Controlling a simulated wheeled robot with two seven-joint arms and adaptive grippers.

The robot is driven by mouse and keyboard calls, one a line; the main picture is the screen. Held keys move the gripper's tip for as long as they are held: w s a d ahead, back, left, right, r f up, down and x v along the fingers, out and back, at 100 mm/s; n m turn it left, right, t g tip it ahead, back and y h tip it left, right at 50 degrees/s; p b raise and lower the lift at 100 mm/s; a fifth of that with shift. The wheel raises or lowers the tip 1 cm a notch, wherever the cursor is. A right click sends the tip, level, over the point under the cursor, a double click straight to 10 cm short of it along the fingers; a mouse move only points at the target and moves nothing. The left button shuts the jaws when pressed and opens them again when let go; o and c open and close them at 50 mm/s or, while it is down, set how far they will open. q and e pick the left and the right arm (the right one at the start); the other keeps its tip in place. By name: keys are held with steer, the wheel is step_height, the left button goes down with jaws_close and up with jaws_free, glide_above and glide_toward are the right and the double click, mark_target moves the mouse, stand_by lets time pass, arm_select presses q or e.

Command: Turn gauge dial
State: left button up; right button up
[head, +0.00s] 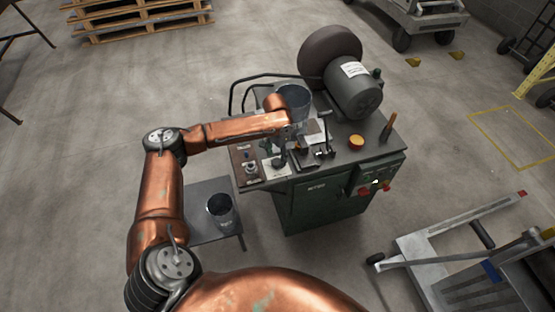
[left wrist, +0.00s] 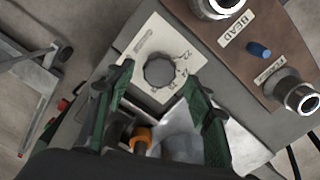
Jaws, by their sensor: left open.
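The gauge dial (left wrist: 160,72) is a round grey knob on a white plate (left wrist: 150,42) with numbers and marks around it. In the head view, the plate (head: 271,172) lies on the near left part of the green machine's top. My left gripper (left wrist: 159,78) has green fingers spread apart, one on each side of the dial in the left wrist view. I cannot tell whether the fingers touch the dial. In the head view, the arm partly hides the gripper and dial. My right gripper is not in view.
Beside the plate is a brown panel (left wrist: 247,24) labelled BEAD with metal knobs and a blue button (left wrist: 259,50). The green machine (head: 322,205) also carries a motor (head: 355,92) and an orange-yellow button (head: 356,142). A metal bucket (head: 221,210) stands on a low side table (head: 196,190).

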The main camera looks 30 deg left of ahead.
arm_select(q)
steer(key=shift+f, duration=0.95)
steer(key=c, duration=1)
steer(key=shift+c, duration=0.8)
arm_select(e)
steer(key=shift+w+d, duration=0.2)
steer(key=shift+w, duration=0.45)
